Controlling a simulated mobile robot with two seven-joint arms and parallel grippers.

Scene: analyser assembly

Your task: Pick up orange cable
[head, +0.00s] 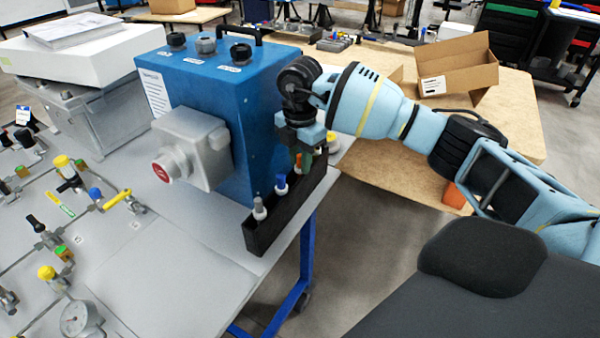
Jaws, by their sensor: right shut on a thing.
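The orange cable (298,163) stands in a narrow black rack (280,216) along the right edge of the grey table. My right gripper (302,150) reaches down over the rack from the right, beside the blue box. It is shut on the orange cable at the rack; its fingertips are small and partly hidden. A blue cable plug (281,184) and a grey cable plug (259,208) stand nearer in the same rack. Something green shows close to the gripper. My left gripper is not in view.
A blue analyser box (225,85) with a grey switch housing and red knob (170,165) stands left of the rack. Valves and a gauge (76,319) cover the left of the table. A cardboard box (460,70) lies on the wooden table behind.

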